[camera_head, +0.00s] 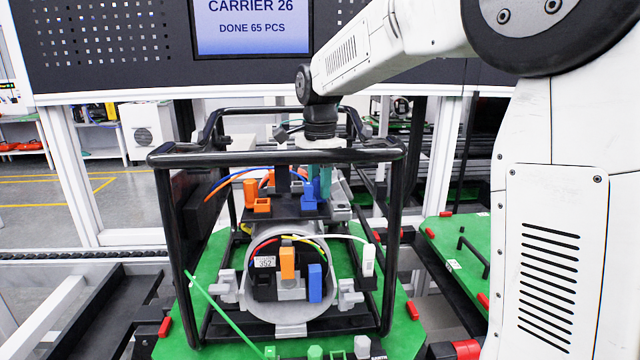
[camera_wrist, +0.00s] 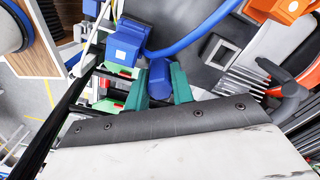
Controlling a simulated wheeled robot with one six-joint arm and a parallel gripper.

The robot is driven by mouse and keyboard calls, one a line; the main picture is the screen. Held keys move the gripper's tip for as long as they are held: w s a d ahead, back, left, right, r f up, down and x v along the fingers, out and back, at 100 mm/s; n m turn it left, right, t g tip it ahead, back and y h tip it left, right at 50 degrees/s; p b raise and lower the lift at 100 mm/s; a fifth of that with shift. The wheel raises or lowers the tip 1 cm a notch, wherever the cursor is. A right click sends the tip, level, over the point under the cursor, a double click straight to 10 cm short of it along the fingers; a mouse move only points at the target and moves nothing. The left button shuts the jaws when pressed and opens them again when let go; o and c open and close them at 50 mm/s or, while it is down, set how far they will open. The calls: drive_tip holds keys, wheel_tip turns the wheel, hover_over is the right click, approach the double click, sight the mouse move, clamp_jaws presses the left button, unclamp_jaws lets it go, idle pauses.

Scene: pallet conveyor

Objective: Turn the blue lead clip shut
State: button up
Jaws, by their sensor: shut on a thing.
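The blue lead clip (camera_head: 309,203) sits on the dark top plate of the unit inside the black frame. In the wrist view its square-faced blue block (camera_wrist: 124,46) is at upper left, with a rounded blue part (camera_wrist: 160,76) beside it. My gripper (camera_head: 318,184) reaches down through the top of the frame to the clip. In the wrist view its teal fingers (camera_wrist: 160,88) are shut on the rounded blue part, one on each side. The blue lead (camera_wrist: 200,38) curves away to the upper right. The far side of the clip is hidden.
The black tube frame (camera_head: 398,230) surrounds the unit on a green pallet (camera_head: 395,338). An orange clip (camera_head: 251,192) stands left of the blue one and shows at the wrist view's upper right (camera_wrist: 280,10). Orange, blue and white connectors are lower down. A screen reads "CARRIER 26".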

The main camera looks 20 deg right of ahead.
drive_tip(key=n, duration=0.3)
drive_tip(key=shift+n, duration=0.4)
drive_tip(key=n, duration=0.4)
drive_tip(key=shift+n, duration=0.3)
drive_tip(key=n, duration=0.4)
drive_tip(key=shift+n, duration=2.4)
drive_tip(key=o, duration=1)
